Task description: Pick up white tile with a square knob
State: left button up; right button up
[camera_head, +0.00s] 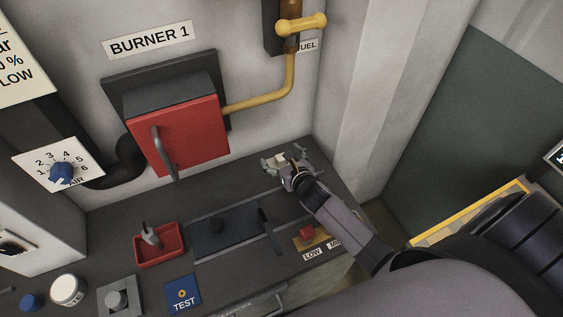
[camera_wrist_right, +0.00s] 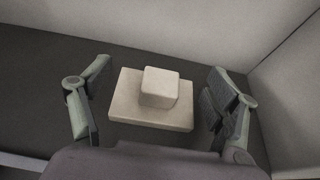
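The white tile (camera_wrist_right: 125,105) lies flat on the dark counter in the right wrist view, with its square knob (camera_wrist_right: 160,88) standing up from its middle. My right gripper (camera_wrist_right: 158,78) is open, with one finger on each side of the tile and knob. A gap shows between each finger and the tile, so it holds nothing. In the head view my right gripper (camera_head: 283,163) is low over the counter's back right corner and mostly hides the tile there. My left gripper is not in view.
The counter (camera_head: 325,178) meets walls behind and at the right, close to my right gripper. A red burner door (camera_head: 195,135) is behind left. A dark sliding panel (camera_head: 225,230), red tray (camera_head: 160,258) and red button (camera_head: 306,232) are nearer the front.

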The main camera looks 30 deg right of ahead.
jog(key=c, duration=1.4)
jog(key=shift+r, duration=0.1)
